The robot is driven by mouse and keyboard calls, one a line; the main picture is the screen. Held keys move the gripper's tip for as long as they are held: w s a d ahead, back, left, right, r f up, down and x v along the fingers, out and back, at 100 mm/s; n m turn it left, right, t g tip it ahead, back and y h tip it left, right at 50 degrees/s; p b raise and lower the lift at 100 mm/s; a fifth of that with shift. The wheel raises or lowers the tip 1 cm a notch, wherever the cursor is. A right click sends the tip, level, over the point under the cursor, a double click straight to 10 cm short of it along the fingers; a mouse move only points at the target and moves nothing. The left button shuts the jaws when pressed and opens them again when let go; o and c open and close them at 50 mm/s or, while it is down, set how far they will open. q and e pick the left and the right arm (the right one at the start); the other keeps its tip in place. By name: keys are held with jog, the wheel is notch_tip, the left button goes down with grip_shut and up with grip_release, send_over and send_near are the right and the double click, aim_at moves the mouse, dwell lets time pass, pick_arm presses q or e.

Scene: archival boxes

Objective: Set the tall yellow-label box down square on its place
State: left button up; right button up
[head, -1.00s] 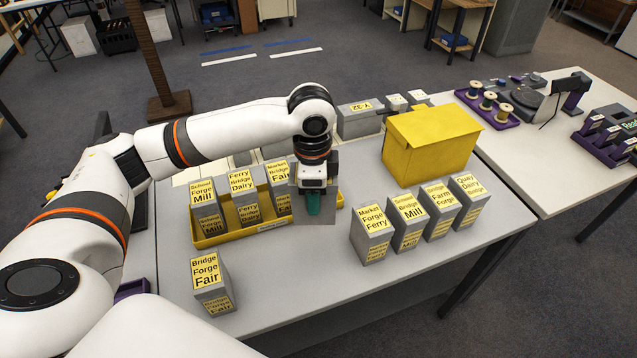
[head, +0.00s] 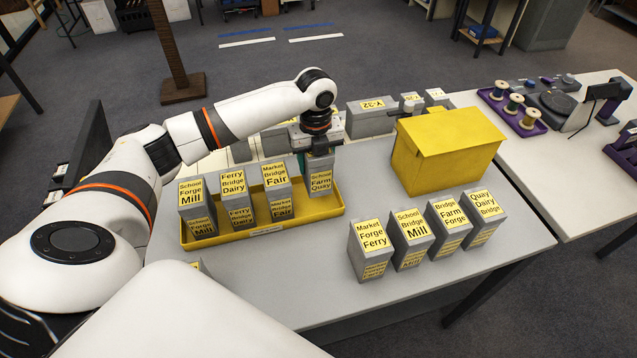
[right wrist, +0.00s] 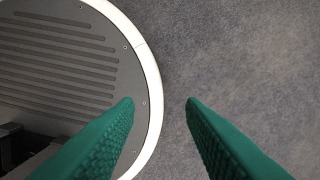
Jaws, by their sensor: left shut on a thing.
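A grey box with a yellow "School Farm Quay" label (head: 321,180) is at the right end of the yellow tray (head: 262,234). My left gripper (head: 316,152) is shut on this box near its top, from behind. The box looks nearly upright and in line with its row. I cannot tell whether its base touches the tray floor. To its left in the tray stand "Market Bridge Fair" (head: 277,190), "Ferry Bridge Dairy" (head: 236,198) and "School Forge Mill" (head: 196,207). In the right wrist view my right gripper (right wrist: 160,103) is open and empty.
Several yellow-label boxes, including "Market Forge Ferry" (head: 370,248), stand in a row at the front right. A large yellow box (head: 440,150) stands behind them. Grey boxes (head: 370,118) are at the back. Table between tray and front row is clear.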

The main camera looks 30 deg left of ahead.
pick_arm(q)
jog(key=shift+s+f, duration=0.2)
jog(key=shift+f, duration=1.1)
jog(key=shift+w+f, duration=0.1)
jog(key=shift+f, duration=1.65)
pick_arm(e)
jog(key=shift+s+a+r, duration=0.15)
jog(key=shift+s+r, duration=0.2)
jog(key=shift+s, duration=0.2)
pick_arm(q)
jog(key=shift+f, duration=0.1)
jog(key=o, duration=1.2)
jog(key=shift+o, duration=0.2)
